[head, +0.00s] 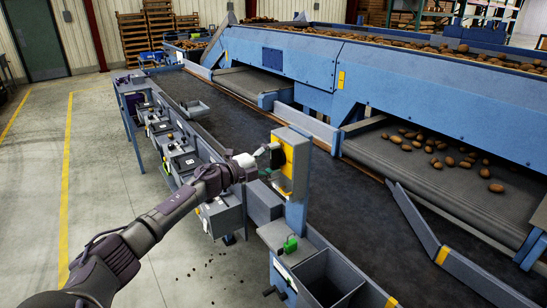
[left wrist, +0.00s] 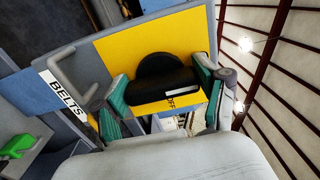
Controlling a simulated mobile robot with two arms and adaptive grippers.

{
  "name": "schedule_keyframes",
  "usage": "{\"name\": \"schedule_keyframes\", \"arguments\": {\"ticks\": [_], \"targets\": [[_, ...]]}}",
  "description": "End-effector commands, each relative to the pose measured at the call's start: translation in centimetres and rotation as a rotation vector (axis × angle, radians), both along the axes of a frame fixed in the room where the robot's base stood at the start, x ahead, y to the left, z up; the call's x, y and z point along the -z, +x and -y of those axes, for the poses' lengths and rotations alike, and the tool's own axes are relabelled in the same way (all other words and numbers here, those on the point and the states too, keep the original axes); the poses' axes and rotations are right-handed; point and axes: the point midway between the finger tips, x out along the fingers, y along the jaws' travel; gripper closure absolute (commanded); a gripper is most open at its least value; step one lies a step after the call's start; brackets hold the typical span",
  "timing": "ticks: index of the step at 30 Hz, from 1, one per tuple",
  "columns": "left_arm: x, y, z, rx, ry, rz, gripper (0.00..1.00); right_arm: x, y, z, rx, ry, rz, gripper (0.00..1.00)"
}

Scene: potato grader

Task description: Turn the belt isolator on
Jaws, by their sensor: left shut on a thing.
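The belt isolator is a grey box with a yellow plate (head: 287,168) on a blue post beside the belt. In the left wrist view its yellow plate (left wrist: 125,50) carries a black rotary handle (left wrist: 160,88) with a white mark at one end. The word OFF shows on the plate just below the handle, partly covered. A BELTS label (left wrist: 63,93) is on the box's side of the view. My left gripper (head: 270,156) is at the plate, its green-padded fingers shut on the two ends of the handle. My right gripper is not in view.
A long dark conveyor belt (head: 330,210) runs behind the post, with the blue grader (head: 300,65) and potatoes (head: 435,148) beyond. Grey bins (head: 325,275) and a green object (head: 290,244) are below the isolator. Open floor lies to the left.

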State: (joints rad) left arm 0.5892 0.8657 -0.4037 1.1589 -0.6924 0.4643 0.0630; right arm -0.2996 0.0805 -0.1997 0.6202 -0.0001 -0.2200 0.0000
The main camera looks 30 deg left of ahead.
Motion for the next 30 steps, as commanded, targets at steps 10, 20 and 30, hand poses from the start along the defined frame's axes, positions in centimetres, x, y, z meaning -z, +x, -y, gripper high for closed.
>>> {"name": "schedule_keyframes", "arguments": {"ticks": [10,20,30], "targets": [[0.12,-0.01,0.01,0.0,-0.013,-0.005,0.62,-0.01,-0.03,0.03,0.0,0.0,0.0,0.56],[0.07,0.0,0.01,0.0,-0.009,-0.004,0.02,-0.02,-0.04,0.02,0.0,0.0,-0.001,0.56],[0.16,-0.99,-0.48,-0.001,-0.007,-0.005,0.02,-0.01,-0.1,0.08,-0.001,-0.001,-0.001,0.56]]}}
